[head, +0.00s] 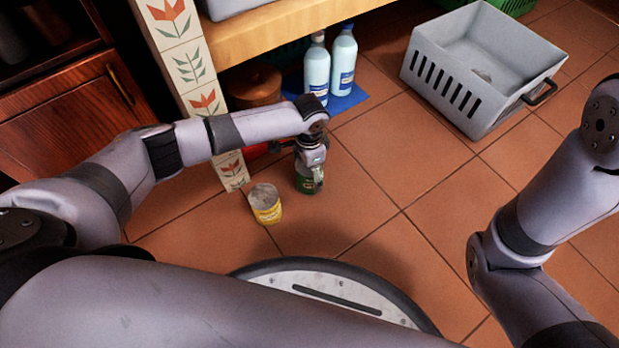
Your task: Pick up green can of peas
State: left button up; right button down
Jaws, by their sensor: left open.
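A green can (306,184) stands on the tiled floor near the tiled pillar. Its upper part is hidden by my left gripper (312,180), which points down over it. The left gripper is open, with its fingers at the can's sides; contact with the can cannot be made out. A yellow can (265,204) with a grey top stands to the left of the green can, a short gap away. My right arm shows at the right edge, but its gripper is out of the picture.
A grey crate (432,85) stands at the upper right. Two light blue bottles (317,72) stand on a blue mat (348,100) under a wooden shelf (275,30). A brown pot (254,86) is beside them. The tiled pillar (190,65) rises close left. Floor to the right is clear.

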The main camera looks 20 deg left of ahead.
pick_arm(q)
jog(key=c, duration=1.7)
